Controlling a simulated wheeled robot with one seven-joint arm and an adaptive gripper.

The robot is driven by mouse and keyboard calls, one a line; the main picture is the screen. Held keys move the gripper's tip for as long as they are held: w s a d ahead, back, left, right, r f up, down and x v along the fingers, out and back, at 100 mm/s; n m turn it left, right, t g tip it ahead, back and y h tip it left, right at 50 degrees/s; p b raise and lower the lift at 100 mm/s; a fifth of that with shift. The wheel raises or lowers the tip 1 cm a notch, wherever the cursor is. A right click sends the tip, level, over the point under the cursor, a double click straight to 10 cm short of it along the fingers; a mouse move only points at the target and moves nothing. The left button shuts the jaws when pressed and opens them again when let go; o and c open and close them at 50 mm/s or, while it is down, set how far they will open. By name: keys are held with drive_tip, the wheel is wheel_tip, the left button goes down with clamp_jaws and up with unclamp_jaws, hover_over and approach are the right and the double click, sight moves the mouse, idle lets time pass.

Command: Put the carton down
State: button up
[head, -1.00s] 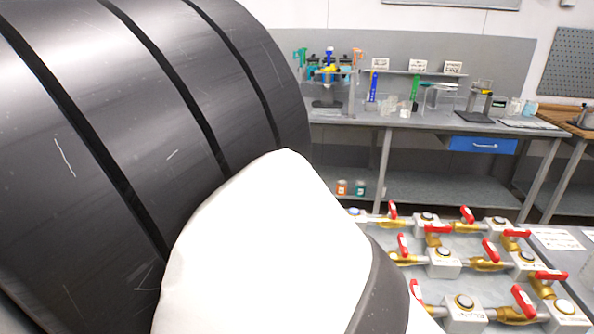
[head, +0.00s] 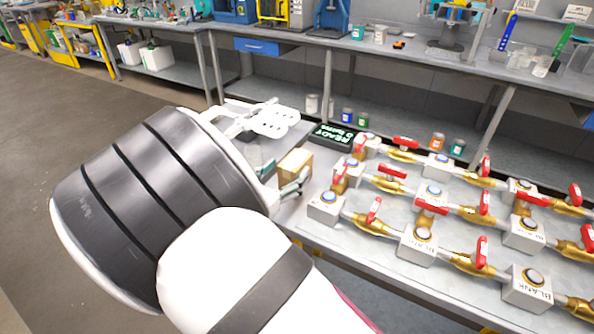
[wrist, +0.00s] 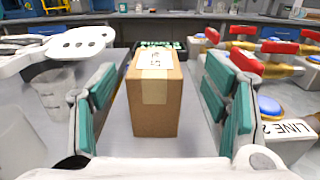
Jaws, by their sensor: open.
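A small brown carton (wrist: 155,110) with a tape strip and a white label on top stands upright in the wrist view. It rests on the grey bench top (wrist: 110,142). My gripper (wrist: 160,108) is open, with one teal-padded finger on each side of the carton and a visible gap on both sides. In the head view the carton (head: 294,164) shows just beyond my gripper (head: 278,172), partly hidden by it.
Rows of brass valves with red handles (head: 430,205) and white blocks stand close on the right. A dark READY sign (head: 333,137) is behind the carton. A clear beaker (wrist: 50,93) stands left of the gripper in the wrist view.

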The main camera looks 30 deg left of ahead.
sight(296, 159)
drive_tip(key=shift+w+f+p, duration=0.2)
drive_tip(key=shift+w+p, duration=0.1)
drive_tip(key=shift+w, duration=2.6)
drive_tip(key=c, duration=1.5)
